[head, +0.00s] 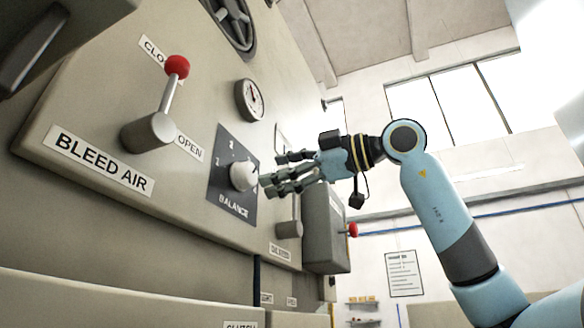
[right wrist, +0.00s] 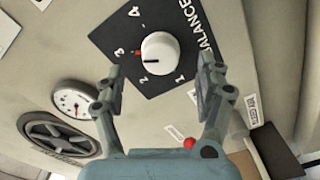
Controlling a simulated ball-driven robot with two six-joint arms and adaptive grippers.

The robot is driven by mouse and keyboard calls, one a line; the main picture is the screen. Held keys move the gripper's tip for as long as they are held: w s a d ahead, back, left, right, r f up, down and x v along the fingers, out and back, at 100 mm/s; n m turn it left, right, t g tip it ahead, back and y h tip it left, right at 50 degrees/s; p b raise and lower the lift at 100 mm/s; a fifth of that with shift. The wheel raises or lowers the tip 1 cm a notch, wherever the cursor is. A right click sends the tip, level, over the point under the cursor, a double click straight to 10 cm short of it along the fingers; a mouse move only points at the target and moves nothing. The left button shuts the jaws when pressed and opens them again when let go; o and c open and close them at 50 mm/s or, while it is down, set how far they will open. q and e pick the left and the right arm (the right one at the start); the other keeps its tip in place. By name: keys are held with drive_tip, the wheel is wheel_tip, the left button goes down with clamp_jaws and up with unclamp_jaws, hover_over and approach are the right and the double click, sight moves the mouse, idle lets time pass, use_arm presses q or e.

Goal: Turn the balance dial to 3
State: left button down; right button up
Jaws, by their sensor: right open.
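The balance dial is a white round knob (head: 243,176) on a dark square plate (head: 222,190) on the beige panel. In the right wrist view the knob (right wrist: 160,47) carries a short dark line pointing left, close to the 3. A small red mark lies at the knob's edge beside the 3. The numbers 1, 2, 3 and 4 show around it. My right gripper (head: 274,173) is open just in front of the knob. In the right wrist view its fingers (right wrist: 162,72) are spread to either side, with no clear contact. My left gripper is not in view.
A bleed air lever with a red ball (head: 177,67) stands out left of the dial. A gauge (head: 250,100) sits above, with a handwheel (head: 232,22) higher up. Another lever (head: 289,228) and a grey box (head: 325,230) are close on the right. Open room lies beyond.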

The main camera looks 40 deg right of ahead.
drive_tip(key=shift+v, duration=1.4)
drive_tip(key=shift+a, duration=0.1)
